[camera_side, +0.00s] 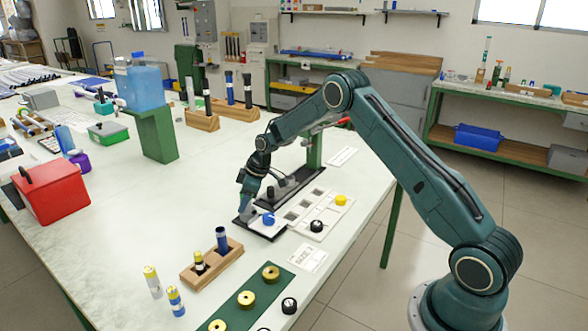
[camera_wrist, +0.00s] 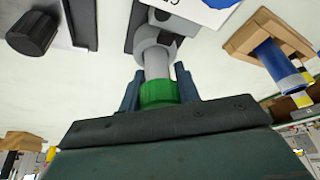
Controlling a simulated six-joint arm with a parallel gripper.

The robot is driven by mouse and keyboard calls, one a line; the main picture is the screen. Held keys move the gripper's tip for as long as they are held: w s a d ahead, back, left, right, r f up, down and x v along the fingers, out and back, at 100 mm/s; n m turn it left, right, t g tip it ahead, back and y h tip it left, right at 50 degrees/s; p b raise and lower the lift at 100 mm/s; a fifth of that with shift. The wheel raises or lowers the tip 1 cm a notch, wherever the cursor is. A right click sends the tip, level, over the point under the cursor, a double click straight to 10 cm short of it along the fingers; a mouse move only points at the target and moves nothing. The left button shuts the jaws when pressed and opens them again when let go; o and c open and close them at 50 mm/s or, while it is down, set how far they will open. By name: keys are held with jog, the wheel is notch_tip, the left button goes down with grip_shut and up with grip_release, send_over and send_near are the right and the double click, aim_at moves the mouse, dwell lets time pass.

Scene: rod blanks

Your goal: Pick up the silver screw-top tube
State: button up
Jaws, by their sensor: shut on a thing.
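In the wrist view, a silver-grey tube (camera_wrist: 157,66) with a green band or cap (camera_wrist: 158,94) stands between my two fingers. My gripper (camera_wrist: 159,86) is shut on it at the green part. The tube's far end meets a grey, rounded collar (camera_wrist: 153,45) on a dark base; I cannot tell whether it is seated there. In the side view, my gripper (camera_side: 243,212) is low over the bench beside the white plate with a blue knob (camera_side: 268,218). The tube is not clearly visible there, hidden by my gripper.
A wooden block (camera_side: 207,263) holding a dark blue tube stands in front, with yellow-capped tubes (camera_side: 152,281) beside it. A green strip (camera_side: 242,307) with brass rings lies nearer. A white panel (camera_side: 303,213) with knobs is to the right. Bare bench lies left of my gripper.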

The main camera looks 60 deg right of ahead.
jog(key=shift+r, duration=0.15)
notch_tip(320, 180, up, 20)
dwell(0.7)
jog(key=shift+f, duration=0.2)
jog(key=s+d+f+n+g+y, duration=0.1)
jog(key=s+d+f+n, duration=0.2)
jog(key=s+f+n, duration=0.2)
jog(key=s+d+f+n+g, duration=0.2)
jog(key=s+d+f+n, duration=0.2)
jog(key=s+f+n, duration=0.2)
jog(key=shift+s+d+f+g+y, duration=0.15)
jog(key=shift+s+f+g+y, duration=0.15)
jog(key=shift+f+y, duration=0.15)
jog(key=shift+f, duration=0.1)
jog(key=shift+f, duration=3.95)
jog(key=shift+f, duration=0.1)
